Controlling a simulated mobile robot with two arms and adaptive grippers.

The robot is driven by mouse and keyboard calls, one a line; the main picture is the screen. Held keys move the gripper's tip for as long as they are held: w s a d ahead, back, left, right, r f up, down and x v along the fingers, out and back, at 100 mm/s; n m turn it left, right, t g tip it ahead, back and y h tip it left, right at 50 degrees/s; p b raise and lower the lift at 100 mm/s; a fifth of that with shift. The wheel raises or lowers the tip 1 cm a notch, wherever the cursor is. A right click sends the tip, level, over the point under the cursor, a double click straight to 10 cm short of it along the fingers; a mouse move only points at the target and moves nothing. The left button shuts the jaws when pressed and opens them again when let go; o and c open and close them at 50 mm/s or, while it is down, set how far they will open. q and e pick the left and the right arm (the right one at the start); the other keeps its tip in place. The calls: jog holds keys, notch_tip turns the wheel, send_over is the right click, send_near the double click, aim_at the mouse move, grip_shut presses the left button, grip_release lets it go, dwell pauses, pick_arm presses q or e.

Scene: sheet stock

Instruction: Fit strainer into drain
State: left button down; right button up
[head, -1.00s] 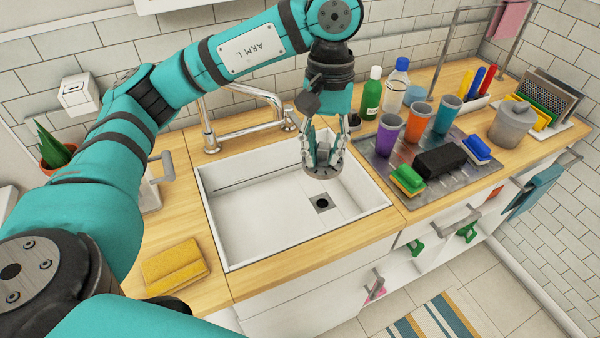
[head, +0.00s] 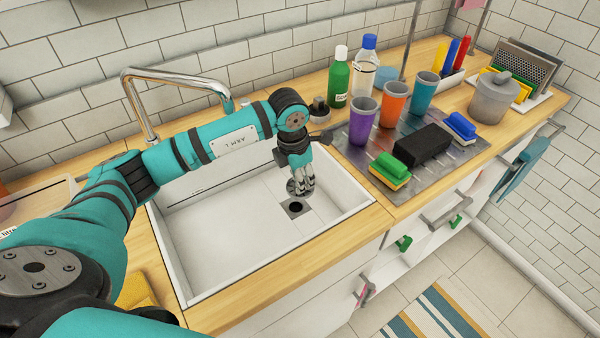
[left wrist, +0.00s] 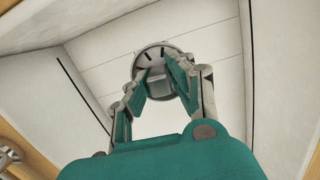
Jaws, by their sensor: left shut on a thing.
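My left gripper (head: 302,182) is down inside the white sink (head: 230,225). It is shut on the round metal strainer (head: 292,189) and holds it above the sink floor, just behind the drain (head: 295,207) in the head view. The drain is a dark hole in a square recessed plate and is uncovered. In the left wrist view the fingers (left wrist: 158,82) grip the strainer's middle knob, and the slotted rim (left wrist: 150,54) shows beyond them. The drain does not show clearly in that view. My right gripper is not in view.
A chrome faucet (head: 150,100) stands behind the sink. A metal drainboard (head: 365,165) to the right carries purple (head: 362,122), orange and teal cups, a black block (head: 422,146) and scrub sponges. Green and clear bottles stand behind. The sink floor is otherwise clear.

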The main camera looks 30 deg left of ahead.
aim_at(292, 183)
pick_arm(q)
jog(key=shift+w+a+n, duration=0.2)
jog(key=shift+a+n, duration=0.1)
jog(key=shift+a, duration=0.2)
jog(key=shift+w+a+r, duration=0.1)
jog(key=shift+r, duration=0.1)
jog(key=shift+f, duration=0.4)
jog(key=shift+a+f+b, duration=0.3)
jog(key=shift+f+b, duration=0.05)
jog(key=shift+f, duration=0.15)
jog(key=shift+a+f+b, duration=0.3)
jog(key=shift+f+b, duration=0.05)
jog(key=shift+f, duration=0.45)
jog(key=shift+d+f+b, duration=0.4)
jog(key=shift+f+b, duration=0.2)
jog(key=shift+f, duration=0.1)
jog(key=shift+f+b, duration=0.8)
jog(key=shift+f, duration=0.2)
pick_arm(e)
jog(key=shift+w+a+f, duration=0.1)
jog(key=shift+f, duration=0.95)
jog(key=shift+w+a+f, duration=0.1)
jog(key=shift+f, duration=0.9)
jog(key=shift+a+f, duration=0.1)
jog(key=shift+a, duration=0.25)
